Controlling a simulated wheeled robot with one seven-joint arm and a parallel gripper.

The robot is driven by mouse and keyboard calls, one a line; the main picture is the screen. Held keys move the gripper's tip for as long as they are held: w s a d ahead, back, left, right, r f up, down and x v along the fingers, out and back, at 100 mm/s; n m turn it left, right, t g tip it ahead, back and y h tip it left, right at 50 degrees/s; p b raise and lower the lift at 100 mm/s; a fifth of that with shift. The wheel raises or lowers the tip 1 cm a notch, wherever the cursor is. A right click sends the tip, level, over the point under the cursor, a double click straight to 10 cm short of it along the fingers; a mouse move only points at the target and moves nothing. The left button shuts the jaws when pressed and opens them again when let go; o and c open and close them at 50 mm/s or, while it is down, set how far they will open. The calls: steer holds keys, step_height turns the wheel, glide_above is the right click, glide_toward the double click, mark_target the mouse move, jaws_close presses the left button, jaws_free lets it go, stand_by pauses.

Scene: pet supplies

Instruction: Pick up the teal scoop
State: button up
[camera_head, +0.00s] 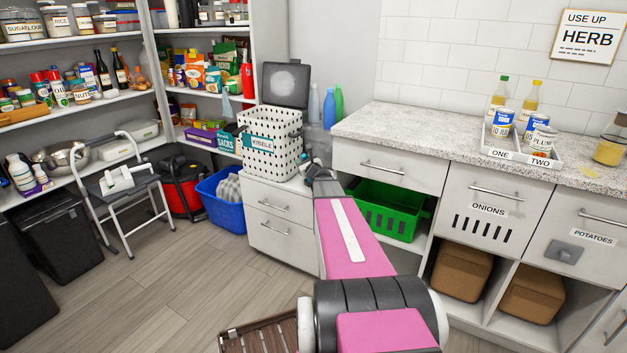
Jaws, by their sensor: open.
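I cannot clearly make out the teal scoop. A white bin with black dots (258,150) has a teal label reading KIBBLE and stands on the low white cabinet, its grey lid (285,84) raised at the back. A small dark teal piece (297,134) shows at the bin's right rim; I cannot tell whether it is part of the scoop. The inside of the bin is mostly hidden. My gripper (309,171) is small and partly hidden at the far end of my pink arm. It is open, just right of the bin's lower right side.
The speckled counter (420,140) is to the right, above a green crate (388,209). Blue and green bottles (330,106) stand behind the bin. A blue tub (221,205) and a step stool (125,190) are on the left. The floor in the middle left is clear.

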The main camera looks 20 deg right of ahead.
jaws_close()
